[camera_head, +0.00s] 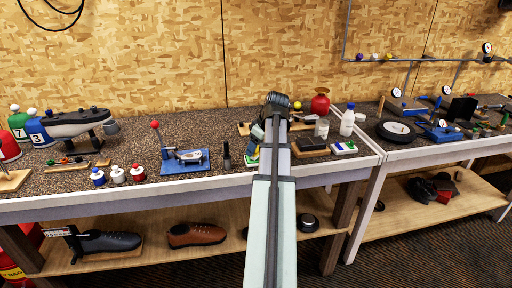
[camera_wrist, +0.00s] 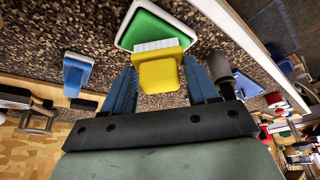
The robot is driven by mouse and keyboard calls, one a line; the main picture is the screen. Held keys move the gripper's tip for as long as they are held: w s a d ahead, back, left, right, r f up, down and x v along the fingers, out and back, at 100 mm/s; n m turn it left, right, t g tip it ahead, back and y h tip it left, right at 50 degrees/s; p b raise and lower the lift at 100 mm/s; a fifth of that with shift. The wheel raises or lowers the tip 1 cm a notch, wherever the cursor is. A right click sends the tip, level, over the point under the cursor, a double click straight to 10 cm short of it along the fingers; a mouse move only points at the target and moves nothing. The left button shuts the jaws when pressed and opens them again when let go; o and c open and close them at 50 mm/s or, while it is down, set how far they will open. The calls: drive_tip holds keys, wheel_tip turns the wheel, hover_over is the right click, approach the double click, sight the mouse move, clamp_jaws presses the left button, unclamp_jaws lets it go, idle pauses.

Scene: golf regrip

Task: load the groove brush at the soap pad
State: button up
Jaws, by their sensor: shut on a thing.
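The groove brush (camera_wrist: 160,73) has a yellow body and white bristles. My gripper (camera_wrist: 161,66) is shut on it, with a blue finger on each side. The soap pad (camera_wrist: 150,24) is a green block in a white tray, just ahead of the brush in the wrist view. The bristles overlap the pad's near edge there; I cannot tell whether they touch it. In the head view my gripper (camera_head: 256,138) is low over the bench, and my arm hides most of the brush and pad.
A dark bottle-shaped thing (camera_head: 227,157) stands close to the left of my gripper in the head view. A blue-based press (camera_head: 186,161) is farther left. Dark blocks (camera_head: 312,144) and a white bottle (camera_head: 347,121) stand to the right. The bench's front edge is near.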

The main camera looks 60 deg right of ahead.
drive_tip(key=shift+r, duration=3.25)
